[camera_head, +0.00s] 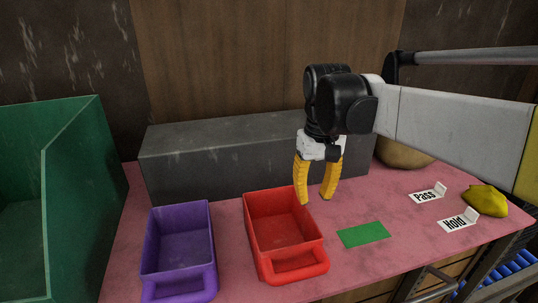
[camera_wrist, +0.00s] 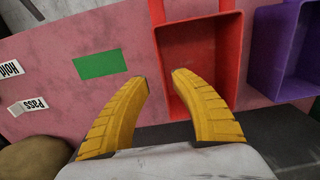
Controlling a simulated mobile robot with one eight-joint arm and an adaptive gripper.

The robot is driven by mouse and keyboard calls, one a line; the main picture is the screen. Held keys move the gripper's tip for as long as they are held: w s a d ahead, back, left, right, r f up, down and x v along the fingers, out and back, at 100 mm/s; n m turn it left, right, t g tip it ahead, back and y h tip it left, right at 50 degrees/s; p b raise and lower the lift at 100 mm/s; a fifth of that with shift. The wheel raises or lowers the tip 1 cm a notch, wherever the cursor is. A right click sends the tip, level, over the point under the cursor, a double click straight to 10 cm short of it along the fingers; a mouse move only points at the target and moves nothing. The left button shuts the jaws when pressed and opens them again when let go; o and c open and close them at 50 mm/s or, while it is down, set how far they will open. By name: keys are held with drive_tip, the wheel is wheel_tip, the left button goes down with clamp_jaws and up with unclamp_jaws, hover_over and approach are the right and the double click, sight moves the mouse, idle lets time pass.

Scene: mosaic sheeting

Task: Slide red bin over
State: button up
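The red bin (camera_head: 285,262) stands upright on the pink table, between the purple bin and a green rectangle (camera_head: 363,235). Its handle faces the front, and it looks empty. My gripper (camera_head: 316,201) is open at the bin's back right corner, with its yellow fingers pointing down. In the wrist view, one finger of my gripper (camera_wrist: 160,76) overlaps the red bin (camera_wrist: 228,60) and the other is over the table, on either side of the bin's side wall. I cannot tell whether a finger touches the wall. The green rectangle (camera_wrist: 101,64) also shows there, apart from the bin.
The purple bin (camera_head: 180,285) stands close left of the red bin. A grey block (camera_head: 220,157) runs behind both. A large green container (camera_head: 75,165) is at far left. "Pass" (camera_head: 425,196) and "Hold" (camera_head: 456,223) signs and a yellow lump (camera_head: 487,201) are at right.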

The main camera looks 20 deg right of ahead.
sight(310, 225)
drive_tip(key=f, duration=0.9)
drive_tip(key=shift+s+f, duration=0.15)
drive_tip(key=shift+s, duration=0.1)
drive_tip(key=shift+w+f+p, duration=0.15)
drive_tip(key=shift+f+p, duration=0.15)
clamp_jaws()
